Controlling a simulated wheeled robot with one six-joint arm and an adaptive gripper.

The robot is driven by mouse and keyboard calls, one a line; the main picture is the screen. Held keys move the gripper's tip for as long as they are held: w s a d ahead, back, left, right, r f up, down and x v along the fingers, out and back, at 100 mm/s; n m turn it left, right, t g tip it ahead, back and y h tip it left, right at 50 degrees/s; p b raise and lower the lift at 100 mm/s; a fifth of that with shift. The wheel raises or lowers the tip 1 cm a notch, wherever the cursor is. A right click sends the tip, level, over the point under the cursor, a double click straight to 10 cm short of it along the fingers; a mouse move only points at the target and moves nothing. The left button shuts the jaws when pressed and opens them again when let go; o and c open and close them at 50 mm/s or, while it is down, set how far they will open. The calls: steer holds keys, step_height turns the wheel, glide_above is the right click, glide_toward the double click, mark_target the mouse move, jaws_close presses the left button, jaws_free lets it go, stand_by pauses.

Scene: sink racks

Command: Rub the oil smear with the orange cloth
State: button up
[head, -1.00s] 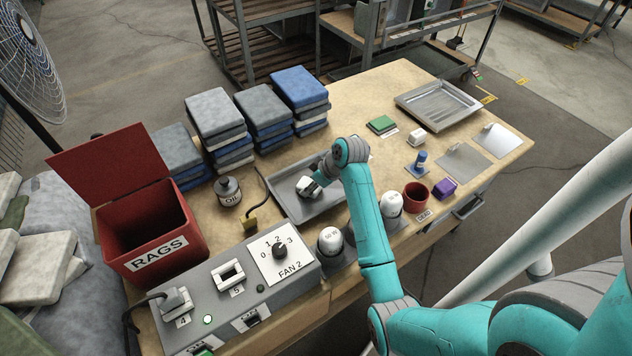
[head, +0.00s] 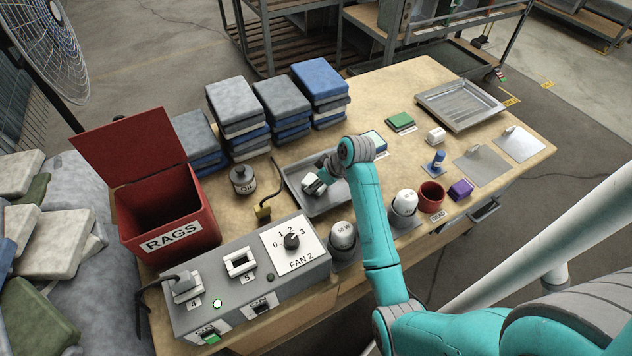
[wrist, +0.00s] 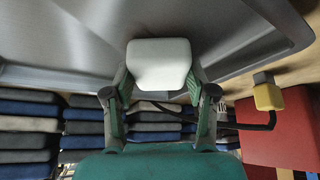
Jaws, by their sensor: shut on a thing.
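My gripper (head: 325,176) is shut on a small white rounded block (head: 312,184), which is over the shallow grey metal tray (head: 318,207) in the middle of the bench. In the wrist view my gripper (wrist: 160,88) has one finger on each side of the white block (wrist: 160,62), with the bare tray (wrist: 75,40) behind it. I cannot tell whether the block touches the tray. I see no orange cloth. I cannot make out an oil smear; my gripper and forearm hide part of the tray.
Left of the tray are an oil can (head: 242,180), a yellow plug (head: 263,212) and an open red rags bin (head: 205,215). Folded cloth stacks (head: 235,105) stand behind. The switch panel (head: 215,290) and white bulbs (head: 342,233) are in front. A dead-bulb cup (head: 431,197) stands right.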

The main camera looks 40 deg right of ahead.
steer(key=shift+s+d+r, duration=0.1)
steer(key=shift+s+d, duration=0.1)
steer(key=shift+d, duration=0.55)
steer(key=shift+s+d+r, duration=0.1)
steer(key=shift+s+d, duration=0.1)
steer(key=shift+d, duration=0.55)
steer(key=shift+s+d+f, duration=0.1)
steer(key=shift+s+d, duration=0.25)
steer(key=shift+d, duration=0.9)
steer(key=shift+s+d+f, duration=0.1)
steer(key=shift+s+d, duration=0.3)
steer(key=shift+d, duration=0.8)
steer(key=shift+s+d+f, duration=0.1)
steer(key=shift+s+d, duration=0.25)
steer(key=shift+d, duration=0.9)
steer(key=shift+w+a+r, duration=0.1)
steer(key=shift+w+a, duration=0.2)
steer(key=shift+a, duration=0.65)
steer(key=shift+w+a+r, duration=0.1)
steer(key=shift+w+a, duration=0.15)
steer(key=shift+a, duration=0.65)
steer(key=shift+w+a+f, duration=0.1)
steer(key=shift+w+a, duration=0.25)
steer(key=shift+a, duration=0.85)
steer(key=shift+w+a+f, duration=0.1)
steer(key=shift+w+a, duration=0.25)
steer(key=shift+a, duration=0.85)
steer(key=shift+w+a, duration=0.35)
steer(key=shift+a, duration=0.85)
steer(key=shift+r, duration=0.1)
